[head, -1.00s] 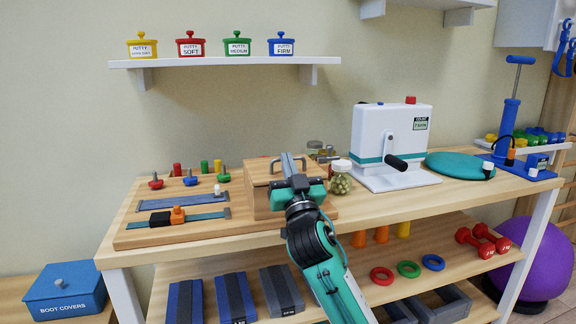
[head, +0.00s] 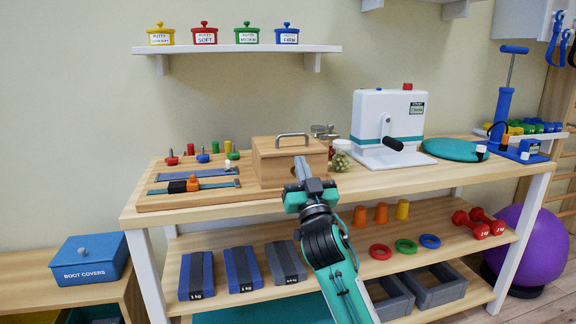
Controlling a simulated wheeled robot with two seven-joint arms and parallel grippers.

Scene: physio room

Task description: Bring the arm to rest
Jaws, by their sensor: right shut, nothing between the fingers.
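My right gripper (head: 301,168) is shut and empty. It is in front of the wooden box (head: 272,165) with the grey handle on its lid, and hides part of the box's right front. I cannot tell whether it touches the box. My right arm (head: 335,262) reaches up from the bottom of the head view. My left gripper is not in view.
The wooden bench (head: 400,179) holds a white crank machine (head: 388,125), a jar (head: 340,158) and a teal disc (head: 450,149). The lower shelf (head: 345,252) carries weights, rings and cups close to my arm. The bench front has a clear strip.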

